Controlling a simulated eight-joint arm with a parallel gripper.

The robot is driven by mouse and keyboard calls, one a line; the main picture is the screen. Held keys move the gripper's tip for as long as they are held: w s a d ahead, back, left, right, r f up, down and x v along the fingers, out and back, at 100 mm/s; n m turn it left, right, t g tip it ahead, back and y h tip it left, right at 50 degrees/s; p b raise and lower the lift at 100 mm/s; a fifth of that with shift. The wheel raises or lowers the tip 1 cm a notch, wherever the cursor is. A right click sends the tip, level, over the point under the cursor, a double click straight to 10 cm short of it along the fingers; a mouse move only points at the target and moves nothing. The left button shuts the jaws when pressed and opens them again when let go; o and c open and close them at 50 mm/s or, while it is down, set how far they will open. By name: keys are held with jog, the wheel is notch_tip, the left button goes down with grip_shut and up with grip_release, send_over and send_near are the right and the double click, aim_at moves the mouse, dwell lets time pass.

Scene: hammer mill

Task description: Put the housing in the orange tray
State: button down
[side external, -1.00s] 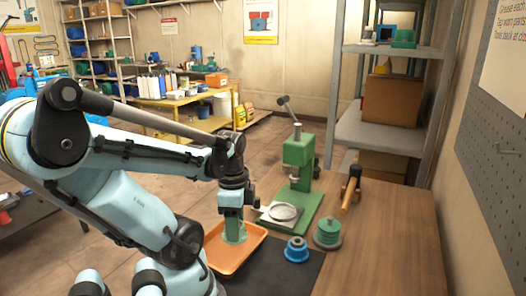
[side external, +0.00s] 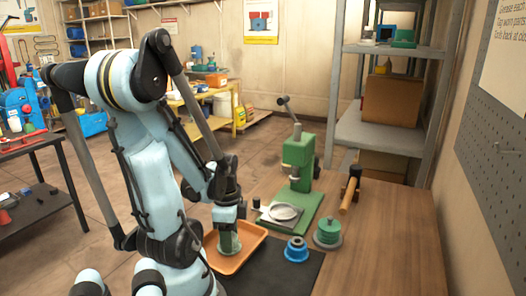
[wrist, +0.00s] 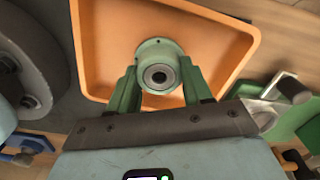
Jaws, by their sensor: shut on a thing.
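The housing is a pale green cylindrical part (wrist: 160,70) with a flange and a dark central bore. My gripper (wrist: 160,88) is shut on it, one green finger on each side. In the side view the housing (side external: 229,245) hangs upright below my gripper (side external: 229,228), within the outline of the orange tray (side external: 256,241). The tray (wrist: 108,45) fills the background behind the housing in the wrist view. I cannot tell whether the housing's bottom touches the tray floor.
A blue flanged part (side external: 296,251) and a green stepped part (side external: 328,233) stand right of the tray. A green press (side external: 298,160) stands behind, with a round ring (side external: 284,212) on its plate. A wooden-handled hammer (side external: 349,194) lies farther right. The bench's right front is clear.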

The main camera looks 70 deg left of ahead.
jog(key=shift+f, duration=0.2)
jog(key=shift+c, duration=2.4)
grip_release()
jog(key=shift+r, duration=6)
jog(key=w+d+n+t, duration=0.5)
jog(key=w+d+t, duration=0.2)
jog(key=w+d, duration=0.9)
jog(key=shift+w+d+r, duration=0.15)
jog(key=shift+w, duration=0.25)
